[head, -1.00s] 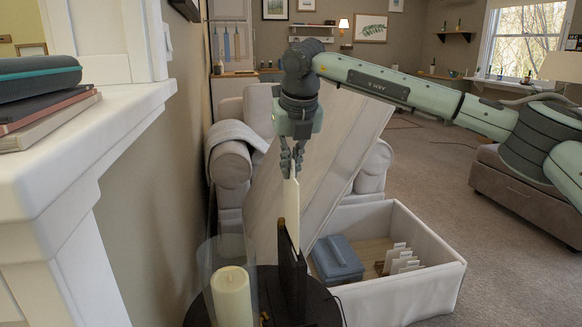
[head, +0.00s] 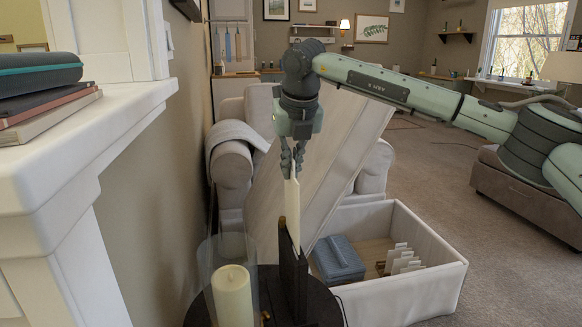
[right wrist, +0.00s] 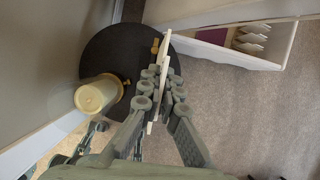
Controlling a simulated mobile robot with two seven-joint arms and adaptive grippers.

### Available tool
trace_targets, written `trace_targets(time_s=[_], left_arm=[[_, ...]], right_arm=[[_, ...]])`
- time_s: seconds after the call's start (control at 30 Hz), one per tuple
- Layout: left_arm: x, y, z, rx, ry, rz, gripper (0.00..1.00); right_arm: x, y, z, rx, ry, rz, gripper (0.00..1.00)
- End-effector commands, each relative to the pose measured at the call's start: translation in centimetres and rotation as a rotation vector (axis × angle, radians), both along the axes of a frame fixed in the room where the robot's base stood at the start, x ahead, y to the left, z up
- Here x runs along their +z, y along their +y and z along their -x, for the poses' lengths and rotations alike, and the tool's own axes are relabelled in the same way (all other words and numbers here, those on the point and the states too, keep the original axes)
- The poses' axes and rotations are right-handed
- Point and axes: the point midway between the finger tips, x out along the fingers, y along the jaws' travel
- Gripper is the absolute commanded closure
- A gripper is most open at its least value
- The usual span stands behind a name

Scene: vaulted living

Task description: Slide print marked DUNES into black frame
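The print (head: 293,205) is a thin white card, seen nearly edge-on and upright; its DUNES marking does not show. My right gripper (head: 291,172) is shut on its top edge. The black frame (head: 292,285) stands upright on the round dark table (head: 325,308). The print's lower end meets the frame's top; I cannot tell whether it sits inside the slot. In the right wrist view, the print (right wrist: 165,62) shows as a pale strip between the fingers (right wrist: 158,95), and the frame is mostly hidden.
A cream candle (head: 232,297) in a clear glass cylinder stands left of the frame. An open white storage box (head: 425,290) behind right holds a blue box (head: 338,260) and several white cards (head: 402,258) in a rack. A white mantel (head: 100,130) juts in at left.

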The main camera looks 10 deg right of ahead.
Motion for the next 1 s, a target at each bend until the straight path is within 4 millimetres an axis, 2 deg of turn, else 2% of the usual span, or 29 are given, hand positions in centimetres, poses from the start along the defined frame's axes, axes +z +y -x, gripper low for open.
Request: trace_targets(time_s=[0.7,1.0], left_arm=[[-1.5,0.0,0.0,0.0,0.0,0.0,1.0],[-1.5,0.0,0.0,0.0,0.0,0.0,1.0]], right_arm=[[-1.9,0.1,0.0,0.0,0.0,-0.001,1.0],[-2.0,0.1,0.0,0.001,0.0,-0.002,1.0]])
